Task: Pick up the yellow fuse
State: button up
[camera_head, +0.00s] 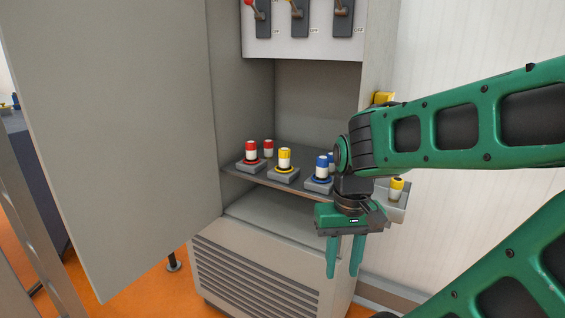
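One yellow fuse (284,159), yellow and white, stands upright in the middle grey base on the cabinet shelf. Another yellow fuse (396,189) stands at the right, on a light grey tray (398,207) beside the cabinet, partly behind my arm. My gripper (343,274) points down in front of the cabinet, below shelf height in the picture. Its two green fingers are apart with nothing between them. It is clear of both yellow fuses, between them from left to right and lower in the picture.
Red fuses (251,152) stand at the shelf's left, and a blue fuse (322,167) stands right of centre, with another blue one partly hidden behind. Lever switches (300,14) hang above. The open cabinet door (110,140) fills the left. A louvred panel (265,280) is below.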

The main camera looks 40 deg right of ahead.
aim_at(284, 153)
jog(key=i, duration=1)
